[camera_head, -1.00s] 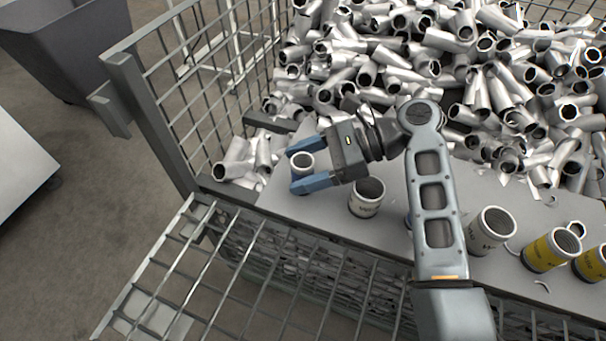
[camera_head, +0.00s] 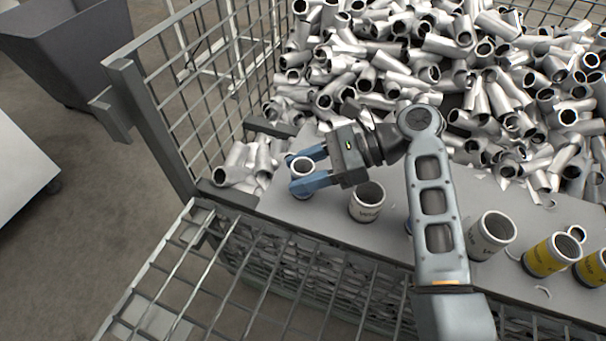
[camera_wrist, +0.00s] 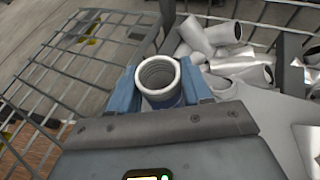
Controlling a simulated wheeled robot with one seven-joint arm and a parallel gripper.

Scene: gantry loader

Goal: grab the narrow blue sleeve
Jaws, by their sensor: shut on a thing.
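The narrow blue sleeve (camera_head: 302,165) stands upright near the left end of the grey shelf (camera_head: 285,192), its pale open rim facing up. In the wrist view the sleeve (camera_wrist: 160,84) shows a threaded-looking bore and a blue side. My gripper (camera_head: 303,172) has one blue finger on each side of it and is shut on it. The fingers hide most of its body, and I cannot tell whether its base touches the shelf.
A grey-white sleeve (camera_head: 367,203) stands close to the right of my gripper. A wider one (camera_head: 491,235) and yellow-banded sleeves (camera_head: 552,255) stand further right. Something bluish is mostly hidden behind my arm. Loose metal pipes (camera_head: 400,70) fill the mesh cage (camera_head: 160,120) behind.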

